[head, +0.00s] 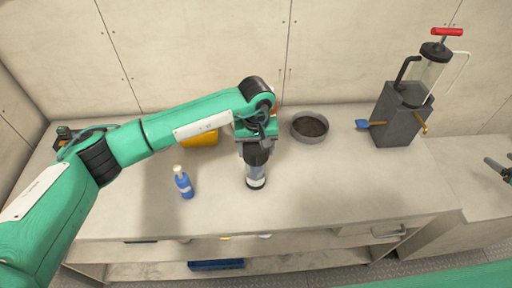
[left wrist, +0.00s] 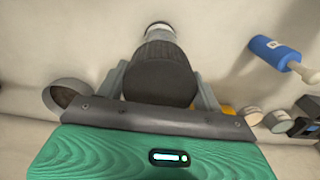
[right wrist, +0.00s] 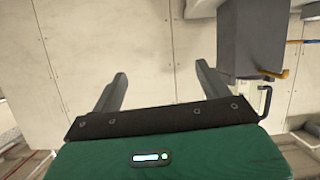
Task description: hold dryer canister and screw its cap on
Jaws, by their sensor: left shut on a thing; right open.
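The dryer canister (head: 256,173) stands upright on the bench, with a clear bluish-grey body and a dark foot. Its black ribbed cap (head: 257,156) is at the top, and it fills the middle of the left wrist view (left wrist: 158,75). My left gripper (head: 256,148) reaches down from above and is shut on the cap. The cap is in line with the canister; whether its thread is engaged is hidden. My right gripper (right wrist: 160,85) is open and empty, far from the canister, and shows at the right edge of the head view (head: 494,167).
A grey round bowl (head: 310,138) with dark contents lies to the right. A yellow container (head: 201,138) is partly behind my left arm. A grey block with a pump (head: 396,112) stands at back right. The front bench is clear.

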